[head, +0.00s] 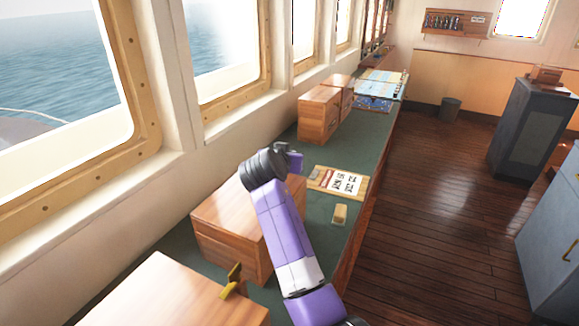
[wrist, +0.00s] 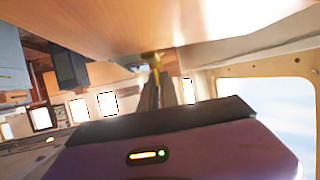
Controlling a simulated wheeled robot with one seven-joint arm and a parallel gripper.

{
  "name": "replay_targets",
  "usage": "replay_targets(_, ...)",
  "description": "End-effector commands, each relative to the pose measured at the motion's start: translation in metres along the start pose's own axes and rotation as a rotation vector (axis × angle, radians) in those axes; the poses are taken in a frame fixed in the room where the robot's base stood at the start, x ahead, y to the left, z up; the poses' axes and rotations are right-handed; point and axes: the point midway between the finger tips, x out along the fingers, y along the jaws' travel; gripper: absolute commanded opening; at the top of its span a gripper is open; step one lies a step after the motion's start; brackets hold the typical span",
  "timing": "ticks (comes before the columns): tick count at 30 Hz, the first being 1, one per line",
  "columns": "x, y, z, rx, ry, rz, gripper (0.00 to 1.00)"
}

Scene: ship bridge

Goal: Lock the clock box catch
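A closed wooden box (head: 215,222) stands on the green counter beneath my purple arm; I cannot tell which box is the clock box. A brass catch (head: 233,281) stands up at the right edge of the nearest wooden box (head: 165,290). In the wrist view a brass piece (wrist: 151,62) shows at the far end of my dark gripper fingers (wrist: 155,88), just under a wooden surface (wrist: 130,22). I cannot tell whether the fingers touch it or how far apart they are. My arm hides the fingers in the head view.
A printed card sheet (head: 344,182) and a small tan block (head: 339,214) lie on the counter (head: 312,236) right of my arm. More wooden boxes (head: 319,112) and a chart (head: 380,82) stand farther back. Windows line the left wall.

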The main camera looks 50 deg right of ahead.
Motion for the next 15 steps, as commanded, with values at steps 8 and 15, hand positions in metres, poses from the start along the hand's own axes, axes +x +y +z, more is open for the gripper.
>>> replay_targets(8, 0.0019, -0.0015, 0.005, 0.061, -0.003, 0.147, 0.0)
replay_targets(15, 0.0013, -0.0009, 0.0042, 0.084, -0.005, 0.207, 0.0)
